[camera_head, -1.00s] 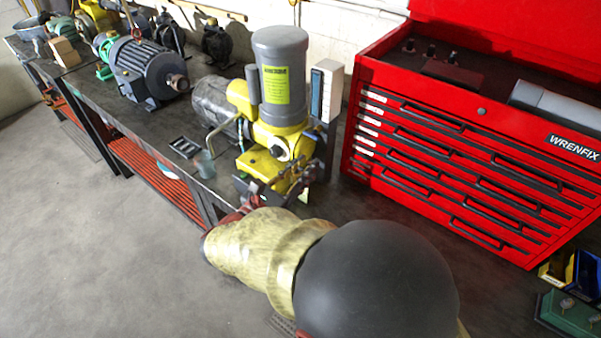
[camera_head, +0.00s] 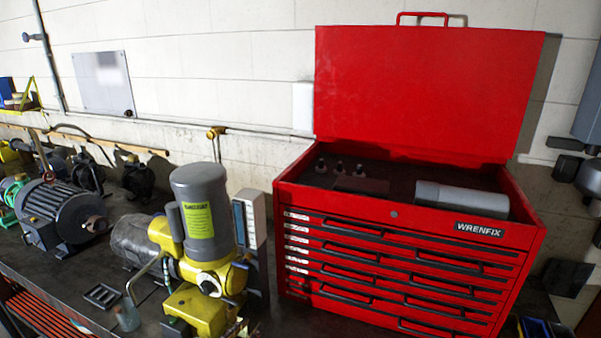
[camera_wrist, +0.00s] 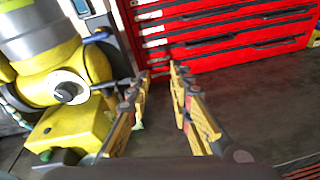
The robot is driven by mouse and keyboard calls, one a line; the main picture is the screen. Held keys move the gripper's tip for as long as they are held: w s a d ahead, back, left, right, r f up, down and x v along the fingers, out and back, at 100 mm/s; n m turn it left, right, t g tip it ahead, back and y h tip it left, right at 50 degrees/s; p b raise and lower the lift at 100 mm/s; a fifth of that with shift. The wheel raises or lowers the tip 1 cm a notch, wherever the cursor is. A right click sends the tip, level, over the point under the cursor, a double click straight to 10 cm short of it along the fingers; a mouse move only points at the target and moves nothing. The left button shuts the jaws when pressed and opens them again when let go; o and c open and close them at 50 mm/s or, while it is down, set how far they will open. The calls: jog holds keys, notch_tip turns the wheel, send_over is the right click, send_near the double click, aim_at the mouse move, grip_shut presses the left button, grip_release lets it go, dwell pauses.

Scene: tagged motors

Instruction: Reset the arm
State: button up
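My gripper (camera_wrist: 161,74) shows in the wrist view with its two yellow and dark fingers apart and nothing between them. It is over the dark bench top (camera_wrist: 240,118), just right of a yellow and grey motor unit (camera_wrist: 72,80). That unit also shows in the head view (camera_head: 203,220), with a yellow-green tag on its grey cylinder. A red tool chest (camera_wrist: 225,28) lies beyond the fingertips. In the head view my arm is almost wholly below the picture.
The red tool chest (camera_head: 400,285) has its lid (camera_head: 425,90) raised and a grey cylinder (camera_head: 460,198) in its top. A dark grey motor (camera_head: 62,215) stands at the left. A small tray (camera_head: 102,296) and a clear cup (camera_head: 127,318) sit near the bench edge.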

jog(key=s+d+f+m+g+y, duration=0.1)
jog(key=s+d+f+m+g, duration=0.1)
jog(key=s+d+m+g, duration=0.55)
jog(key=s+d+f+m+g+y, duration=0.15)
jog(key=s+d+m+g, duration=0.25)
jog(key=s+d+m, duration=0.5)
jog(key=d+r+m+t+y, duration=0.1)
jog(key=d+r+m+y, duration=0.1)
jog(key=d+r+m, duration=0.4)
jog(key=s+d+r+m+t+y, duration=0.1)
jog(key=d+r+m+t+y, duration=0.1)
jog(key=d+r+m, duration=0.4)
jog(key=d, duration=0.4)
jog(key=shift+s+d+m, duration=0.15)
jog(key=shift+s+m, duration=0.1)
jog(key=shift+m, duration=0.1)
